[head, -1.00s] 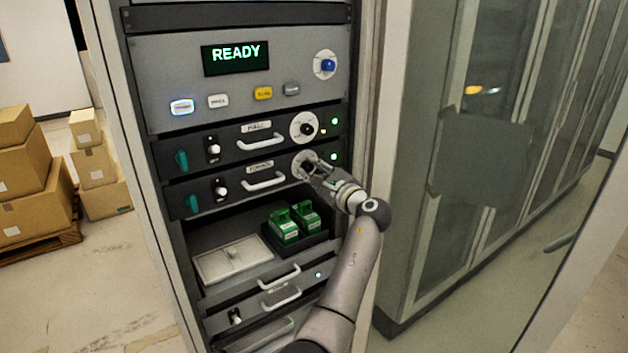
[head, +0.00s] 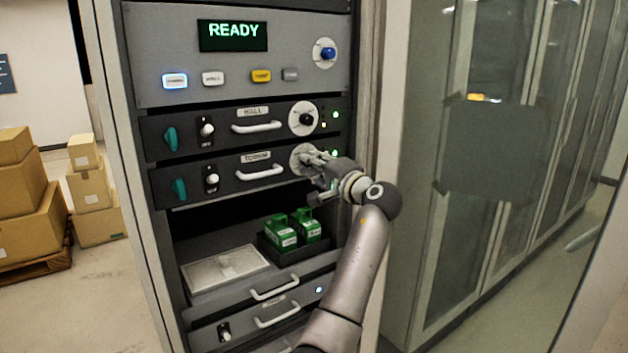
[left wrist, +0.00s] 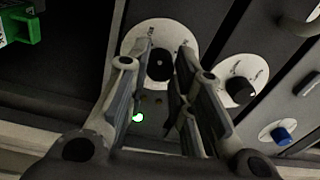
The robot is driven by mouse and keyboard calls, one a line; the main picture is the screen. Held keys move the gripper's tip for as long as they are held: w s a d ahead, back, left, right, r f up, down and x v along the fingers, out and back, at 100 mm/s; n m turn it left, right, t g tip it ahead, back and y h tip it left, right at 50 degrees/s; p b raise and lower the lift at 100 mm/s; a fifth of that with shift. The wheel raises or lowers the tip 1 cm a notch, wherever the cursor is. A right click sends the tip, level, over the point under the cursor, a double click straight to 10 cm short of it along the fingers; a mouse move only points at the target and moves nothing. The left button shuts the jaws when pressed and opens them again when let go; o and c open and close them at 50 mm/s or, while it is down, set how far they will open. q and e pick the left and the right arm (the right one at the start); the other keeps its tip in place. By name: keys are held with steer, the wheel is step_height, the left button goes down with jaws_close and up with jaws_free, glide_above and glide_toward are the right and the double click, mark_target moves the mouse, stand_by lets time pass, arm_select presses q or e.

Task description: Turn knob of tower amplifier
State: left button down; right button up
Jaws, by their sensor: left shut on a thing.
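The tower amplifier (head: 222,180) is the lower of two dark rack panels, with a label that seems to read TOWER. Its round pale dial (head: 297,154) is at the panel's right end, partly covered by my left gripper (head: 313,158). In the left wrist view the black knob (left wrist: 160,65) sits on its pale dial (left wrist: 140,38) between my two fingers. The left gripper is shut on this knob. The knob is hidden by the fingers in the head view. My right gripper is not in view.
The similar HALL amplifier (head: 215,133) with its own knob (head: 306,119) is just above. Higher is a unit with a READY display (head: 233,36) and blue knob (head: 328,53). Green devices (head: 281,235) stand in an open bay below. A glass-door cabinet (head: 497,150) is at right.

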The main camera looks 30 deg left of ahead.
arm_select(q)
steer(key=n+b, duration=0.3)
steer(key=n, duration=0.1)
steer(key=shift+b, duration=0.3)
steer(key=shift+n, duration=0.4)
steer(key=c, duration=1.2)
jaws_free()
steer(key=shift+w, duration=0.1)
steer(key=shift+c, duration=0.2)
steer(key=v, duration=1.2)
